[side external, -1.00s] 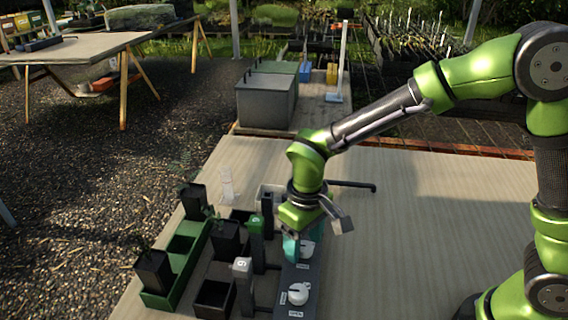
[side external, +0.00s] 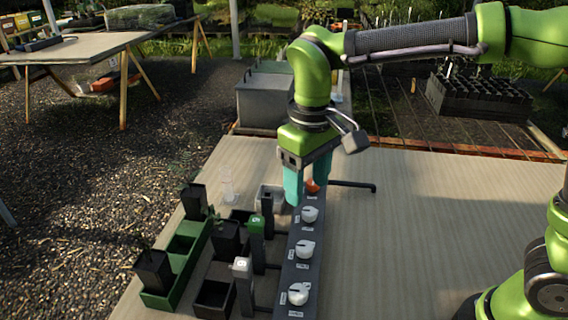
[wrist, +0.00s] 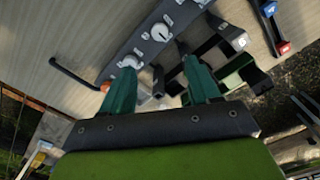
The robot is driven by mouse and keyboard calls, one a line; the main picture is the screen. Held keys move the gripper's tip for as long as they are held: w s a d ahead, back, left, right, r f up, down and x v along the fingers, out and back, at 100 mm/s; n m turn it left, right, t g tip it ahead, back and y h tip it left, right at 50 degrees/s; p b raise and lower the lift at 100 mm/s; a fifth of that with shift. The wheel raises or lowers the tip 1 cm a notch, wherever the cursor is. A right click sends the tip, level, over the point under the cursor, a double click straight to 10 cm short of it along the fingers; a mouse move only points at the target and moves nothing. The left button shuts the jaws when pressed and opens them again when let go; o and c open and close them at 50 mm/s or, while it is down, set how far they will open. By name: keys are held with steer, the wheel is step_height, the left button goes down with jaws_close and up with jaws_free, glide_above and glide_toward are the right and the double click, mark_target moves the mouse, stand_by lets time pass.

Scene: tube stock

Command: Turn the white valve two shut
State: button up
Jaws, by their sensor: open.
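A dark valve strip (side external: 286,285) runs along the board with three white knobs: far (side external: 309,214), middle (side external: 305,248) and near (side external: 299,292). An orange knob (side external: 313,187) sits at its far end. The labels beside the knobs are too small to read, so I cannot tell which is two by number. My gripper (side external: 308,190) is open and empty, its teal fingers pointing down above the strip's far end, by the orange knob. In the wrist view the fingers (wrist: 158,80) are spread, with the far (wrist: 129,61) and middle (wrist: 161,32) white knobs beyond them.
Left of the strip stand a white-capped post (side external: 242,266), a green-capped post (side external: 256,228) and a green tray (side external: 160,300) with black pots. A black pipe (side external: 352,184) extends right from the strip's far end. The board's right side is clear.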

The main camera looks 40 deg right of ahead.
step_height(320, 180, up, 2)
steer(key=shift+r, duration=0.15)
stand_by(0.3)
steer(key=s+d+m+t+y, duration=0.1)
steer(key=s+d+m+t, duration=0.2)
steer(key=s+d, duration=0.2)
steer(key=s+d+f+m+t+y, duration=0.1)
steer(key=s+d+m+t, duration=0.2)
steer(key=s+d, duration=0.3)
steer(key=d+t, duration=0.1)
steer(key=d, duration=0.3)
steer(key=shift+d, duration=0.3)
steer(key=shift+f, duration=0.1)
